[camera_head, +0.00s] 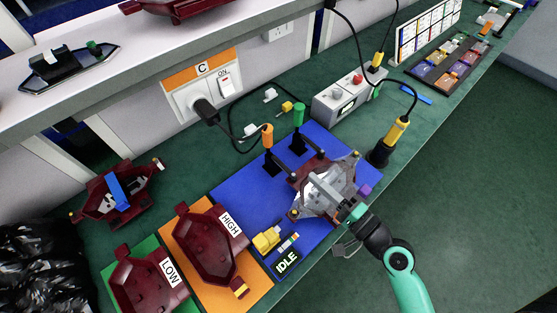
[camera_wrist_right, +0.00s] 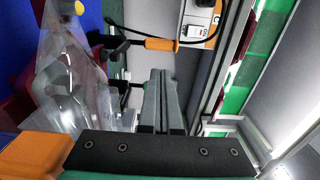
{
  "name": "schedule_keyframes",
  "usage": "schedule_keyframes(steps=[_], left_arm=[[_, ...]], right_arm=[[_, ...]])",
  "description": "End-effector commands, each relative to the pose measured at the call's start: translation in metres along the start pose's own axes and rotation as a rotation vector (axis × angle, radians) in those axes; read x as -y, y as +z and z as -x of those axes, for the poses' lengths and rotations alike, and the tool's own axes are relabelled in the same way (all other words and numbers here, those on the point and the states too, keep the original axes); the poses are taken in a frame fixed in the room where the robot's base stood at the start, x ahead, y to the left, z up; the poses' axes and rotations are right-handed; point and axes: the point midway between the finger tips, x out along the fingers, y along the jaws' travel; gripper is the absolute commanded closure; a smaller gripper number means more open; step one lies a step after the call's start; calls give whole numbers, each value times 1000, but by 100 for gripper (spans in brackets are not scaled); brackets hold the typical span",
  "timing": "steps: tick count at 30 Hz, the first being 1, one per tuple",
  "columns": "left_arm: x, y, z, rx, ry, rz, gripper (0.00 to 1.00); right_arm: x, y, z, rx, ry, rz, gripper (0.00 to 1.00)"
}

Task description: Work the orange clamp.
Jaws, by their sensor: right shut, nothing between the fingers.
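The orange clamp (camera_head: 267,137) has its orange handle upright on a black base at the back edge of the blue mat. Its black arm reaches toward a dark red tail lamp housing with a clear lens (camera_head: 328,190). In the right wrist view the orange handle (camera_wrist_right: 162,44) lies sideways beyond my fingertips. My right gripper (camera_head: 315,181) is above the lens, a short way from the orange handle, with fingers together and empty. The fingers also show in the right wrist view (camera_wrist_right: 164,80). My left gripper is in neither view.
A green-handled clamp (camera_head: 298,115) stands right of the orange one. A black-and-yellow tool (camera_head: 388,140) stands in a holder at the right. A yellow part (camera_head: 267,239) and the IDLE label (camera_head: 286,262) are at the mat's front. Red housings sit on the orange mat (camera_head: 255,285) and green mat.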

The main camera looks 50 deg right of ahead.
Motion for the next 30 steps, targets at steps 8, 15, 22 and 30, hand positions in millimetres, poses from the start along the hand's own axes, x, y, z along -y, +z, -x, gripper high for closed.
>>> schedule_keyframes(steps=[8,15,22,30], left_arm=[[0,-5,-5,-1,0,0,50],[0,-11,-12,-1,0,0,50],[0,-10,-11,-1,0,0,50],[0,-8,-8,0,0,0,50]], right_arm=[[4,0,-14,3,-1,3,100],[6,1,-62,4,-5,4,100],[3,0,-110,2,-4,4,100],[3,0,-139,1,-2,3,100]])
